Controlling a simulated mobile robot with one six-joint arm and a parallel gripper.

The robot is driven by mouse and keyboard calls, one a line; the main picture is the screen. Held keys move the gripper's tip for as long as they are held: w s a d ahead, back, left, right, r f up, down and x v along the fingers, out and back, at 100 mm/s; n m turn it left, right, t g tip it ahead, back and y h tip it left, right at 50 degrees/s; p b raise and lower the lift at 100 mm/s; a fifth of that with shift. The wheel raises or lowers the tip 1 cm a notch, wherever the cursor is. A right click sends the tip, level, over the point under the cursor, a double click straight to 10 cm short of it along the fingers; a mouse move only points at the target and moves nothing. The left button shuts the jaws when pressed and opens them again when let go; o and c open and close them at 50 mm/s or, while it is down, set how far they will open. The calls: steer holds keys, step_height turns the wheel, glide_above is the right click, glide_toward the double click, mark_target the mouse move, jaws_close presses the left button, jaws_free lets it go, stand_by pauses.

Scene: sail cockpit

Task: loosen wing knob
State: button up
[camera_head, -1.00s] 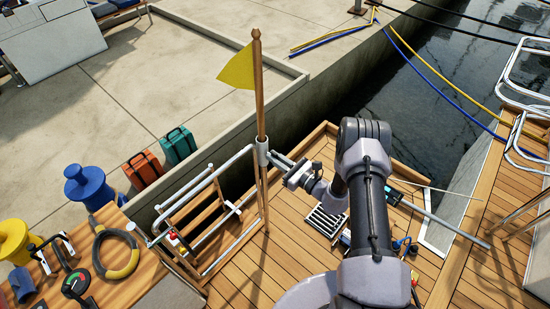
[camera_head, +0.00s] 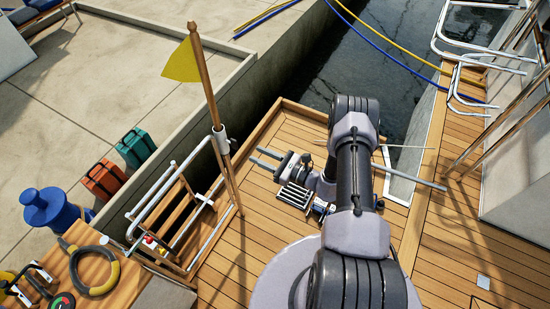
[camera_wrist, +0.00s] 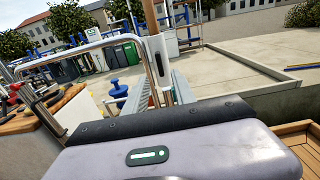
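The wing knob cannot be made out for sure. A wooden flagstaff with a yellow flag (camera_head: 181,64) stands tilted in a white tubular holder (camera_head: 221,139) by the ladder rail. In the wrist view the holder (camera_wrist: 157,50) shows small dark marks on its face.
A folding ladder (camera_head: 180,212) with metal rails stands left of the teak deck (camera_head: 250,262). A blue bollard (camera_head: 48,210) and orange (camera_head: 103,180) and teal (camera_head: 136,148) cases are further left. A long grey pole (camera_head: 415,178) lies right of my arm. Open deck lies in front.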

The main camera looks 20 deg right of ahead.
steer(key=p+v, duration=0.1)
steer(key=v, duration=0.6)
steer(key=a+r+n+g+y, duration=0.1)
steer(key=a+r+n+g, duration=0.3)
steer(key=r, duration=0.3)
steer(key=s+a+r+n+g+y, duration=0.1)
steer(key=a+r+n+g, duration=0.25)
steer(key=r, duration=0.35)
steer(key=a+r+n+g+y, duration=0.1)
steer(key=a+r+n+g, duration=0.3)
steer(key=r, duration=0.3)
steer(key=s+a+r+n+t+h, duration=0.2)
steer(key=s+r+n+h, duration=0.9)
steer(key=s+r, duration=0.6)
steer(key=shift+s+a+r+n+t+h, duration=0.25)
steer(key=shift+s+n+t+h, duration=0.1)
steer(key=shift+s+n, duration=0.5)
